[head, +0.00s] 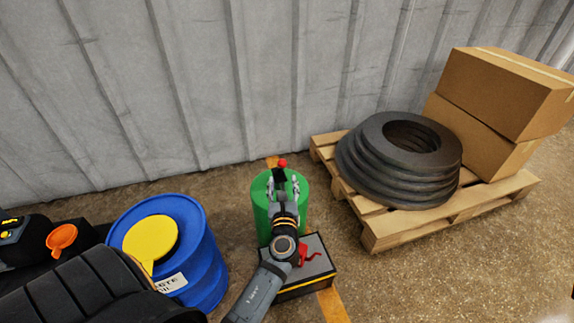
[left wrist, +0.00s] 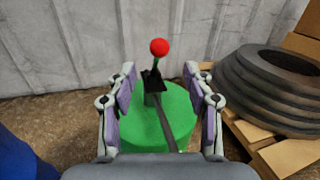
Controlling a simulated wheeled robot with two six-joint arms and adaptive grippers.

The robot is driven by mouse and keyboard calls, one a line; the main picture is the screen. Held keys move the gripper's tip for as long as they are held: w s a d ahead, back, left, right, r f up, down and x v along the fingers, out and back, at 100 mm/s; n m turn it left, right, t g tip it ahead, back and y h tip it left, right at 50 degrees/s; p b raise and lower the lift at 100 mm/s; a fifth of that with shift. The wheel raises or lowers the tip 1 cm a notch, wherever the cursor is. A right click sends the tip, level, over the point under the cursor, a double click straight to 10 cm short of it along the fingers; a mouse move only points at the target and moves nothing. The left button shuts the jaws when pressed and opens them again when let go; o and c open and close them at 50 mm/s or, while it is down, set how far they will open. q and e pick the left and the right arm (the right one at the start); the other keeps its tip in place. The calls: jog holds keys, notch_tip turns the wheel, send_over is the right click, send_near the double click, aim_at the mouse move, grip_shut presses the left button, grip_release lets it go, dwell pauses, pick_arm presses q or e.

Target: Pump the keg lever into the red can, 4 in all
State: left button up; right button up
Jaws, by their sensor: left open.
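The green keg (head: 262,212) stands on the floor in the middle of the head view. Its lever ends in a red ball knob (head: 282,163), which also shows in the left wrist view (left wrist: 159,46). My left gripper (head: 282,182) is over the keg, its fingers apart on either side of the lever. In the left wrist view, the open fingers (left wrist: 160,72) do not touch the lever, and the knob shows above the fingertips. A red object (head: 309,254), probably the red can, is on a dark box beside the keg, partly hidden by my left arm. My right gripper is out of view.
The dark box (head: 318,268) has a yellow stripe. A blue drum (head: 205,262) with a yellow funnel (head: 150,238) stands left. A wooden pallet (head: 385,236) with stacked tyres (head: 358,172) and cardboard boxes (head: 505,90) stands right. A corrugated wall (head: 200,80) closes the back.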

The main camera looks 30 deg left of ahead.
aim_at(282, 167)
pick_arm(q)
jog(key=b+x, duration=0.1)
jog(key=x, duration=0.7)
jog(key=shift+a+f+b, duration=0.1)
jog(key=shift+b, duration=0.3)
jog(key=shift+w+a, duration=0.3)
jog(key=shift+w, duration=0.1)
jog(key=shift+c, duration=0.4)
grip_shut()
